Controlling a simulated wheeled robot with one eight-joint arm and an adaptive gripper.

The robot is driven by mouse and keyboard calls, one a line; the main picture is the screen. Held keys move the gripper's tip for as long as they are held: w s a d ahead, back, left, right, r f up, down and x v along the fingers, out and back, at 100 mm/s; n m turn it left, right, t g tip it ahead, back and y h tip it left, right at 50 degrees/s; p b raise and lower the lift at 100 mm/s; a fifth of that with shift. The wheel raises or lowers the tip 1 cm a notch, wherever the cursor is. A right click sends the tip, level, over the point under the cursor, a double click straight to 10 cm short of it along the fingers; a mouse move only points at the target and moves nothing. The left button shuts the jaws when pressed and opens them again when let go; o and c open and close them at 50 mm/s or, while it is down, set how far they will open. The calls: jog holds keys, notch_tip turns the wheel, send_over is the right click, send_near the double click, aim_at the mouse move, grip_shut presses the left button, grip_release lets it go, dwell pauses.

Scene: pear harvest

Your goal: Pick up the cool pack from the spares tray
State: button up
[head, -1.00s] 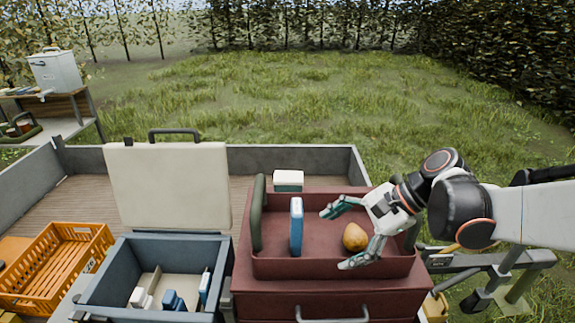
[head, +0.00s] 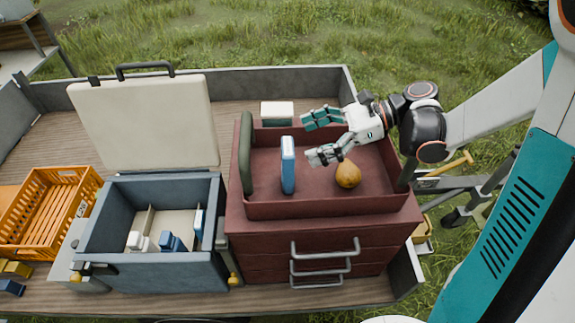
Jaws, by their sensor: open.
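The cool pack (head: 288,168), a slim blue block with a white edge, stands upright in the left part of the dark red spares tray (head: 320,209). My gripper (head: 309,140) is open and empty over the tray, just right of the pack. Its two fingers point left, one towards the back wall and one nearer. I see a small gap between the near fingertip and the pack; its exact depth is hard to tell. A yellow-brown pear (head: 348,174) lies in the tray, below and right of the near finger.
A dark green upright panel (head: 246,155) stands at the tray's left end. An open blue cooler (head: 150,272) with small packs inside is to the left, its pale lid (head: 145,125) raised. An orange crate (head: 45,215) is farther left. A white-topped box (head: 277,112) sits behind the tray.

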aim_at(288, 146)
jog(key=shift+x, duration=3.2)
jog(key=shift+s+d+f, duration=0.1)
jog(key=c, duration=1.8)
